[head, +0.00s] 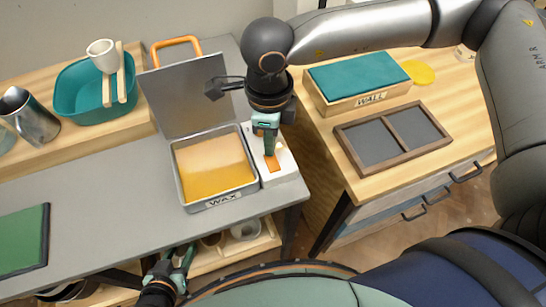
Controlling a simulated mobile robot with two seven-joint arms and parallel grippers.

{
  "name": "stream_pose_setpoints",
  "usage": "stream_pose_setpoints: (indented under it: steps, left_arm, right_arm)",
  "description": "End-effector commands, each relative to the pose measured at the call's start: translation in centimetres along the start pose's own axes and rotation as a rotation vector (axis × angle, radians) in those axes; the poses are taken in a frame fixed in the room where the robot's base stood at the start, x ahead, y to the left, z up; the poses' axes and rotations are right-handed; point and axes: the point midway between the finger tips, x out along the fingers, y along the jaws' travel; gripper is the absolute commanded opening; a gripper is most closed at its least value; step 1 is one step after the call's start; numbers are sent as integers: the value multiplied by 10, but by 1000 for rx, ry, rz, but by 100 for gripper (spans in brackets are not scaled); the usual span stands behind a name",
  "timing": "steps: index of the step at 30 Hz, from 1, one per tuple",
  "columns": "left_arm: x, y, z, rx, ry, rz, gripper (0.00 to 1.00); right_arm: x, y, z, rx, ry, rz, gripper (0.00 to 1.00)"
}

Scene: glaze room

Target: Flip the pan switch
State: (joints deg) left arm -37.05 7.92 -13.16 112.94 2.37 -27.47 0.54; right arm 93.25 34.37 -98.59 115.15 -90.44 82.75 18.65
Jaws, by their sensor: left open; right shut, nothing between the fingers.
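The wax pan (214,170) sits on the grey table with its lid (187,98) raised and an orange handle on the lid's top. Its front carries a "WAX" label, and yellow wax shows inside. A white switch box (282,167) is fixed at the pan's right side, with an orange switch (271,165) on it. My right gripper (270,153) is shut and empty, pointing down at the switch; I cannot tell whether its tips touch it. My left gripper (181,262) is open and empty, low at the table's front edge.
A teal basin (82,92) with a white cup and wooden sticks, and a metal jug (28,115), stand at the back left. A green board (22,240) lies front left. A teal-topped "WALL" box (357,80) and a framed tray (390,137) are on the right cabinet.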

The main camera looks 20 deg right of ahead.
Motion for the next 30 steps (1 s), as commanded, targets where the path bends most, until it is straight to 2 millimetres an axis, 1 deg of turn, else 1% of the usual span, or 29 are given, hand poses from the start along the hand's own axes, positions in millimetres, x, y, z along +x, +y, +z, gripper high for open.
stream_pose_setpoints:
  steps: [30]
  left_arm:
    - [10,-2,11,0,1,-1,50]
  right_arm:
    - [14,0,0,0,0,0,0]
